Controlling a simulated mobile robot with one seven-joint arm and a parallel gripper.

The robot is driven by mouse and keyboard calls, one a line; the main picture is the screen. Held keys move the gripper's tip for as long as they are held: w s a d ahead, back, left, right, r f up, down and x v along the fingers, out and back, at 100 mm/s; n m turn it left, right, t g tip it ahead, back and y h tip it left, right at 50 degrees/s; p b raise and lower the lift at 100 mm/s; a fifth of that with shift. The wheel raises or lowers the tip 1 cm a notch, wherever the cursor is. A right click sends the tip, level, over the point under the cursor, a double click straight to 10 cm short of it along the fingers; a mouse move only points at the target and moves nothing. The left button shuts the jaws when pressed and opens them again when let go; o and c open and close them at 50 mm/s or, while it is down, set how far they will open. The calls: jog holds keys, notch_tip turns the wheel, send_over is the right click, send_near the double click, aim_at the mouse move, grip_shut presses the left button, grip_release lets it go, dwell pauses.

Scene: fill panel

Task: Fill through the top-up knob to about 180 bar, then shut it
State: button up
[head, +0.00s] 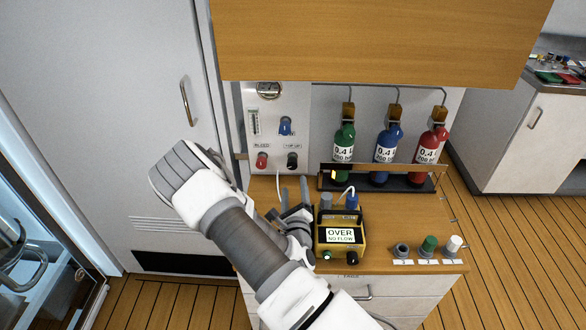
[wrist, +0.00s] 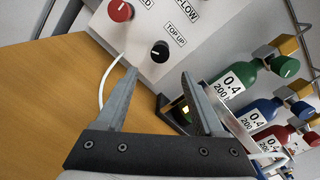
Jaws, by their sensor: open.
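The black top-up knob (head: 292,160) is on the lower right of the grey panel (head: 301,119). It also shows in the wrist view (wrist: 160,51), under its TOP UP label, with a pale mark on it. My gripper (wrist: 160,72) is open and empty, its fingers pointing at the panel with the knob beyond and between the tips, apart from it. In the head view my gripper (head: 293,192) is below the panel, partly hidden by my arm. A round gauge (head: 269,90) sits at the panel's top, partly cut off by the cabinet; its reading is too small to tell.
A red bleed knob (head: 262,160) is left of the top-up knob, and a blue knob (head: 285,125) is above. Green (head: 344,140), blue (head: 387,148) and red (head: 429,148) bottles stand in a rack at right.

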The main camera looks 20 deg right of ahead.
aim_at(293, 167)
jog(key=x, duration=0.9)
grip_shut()
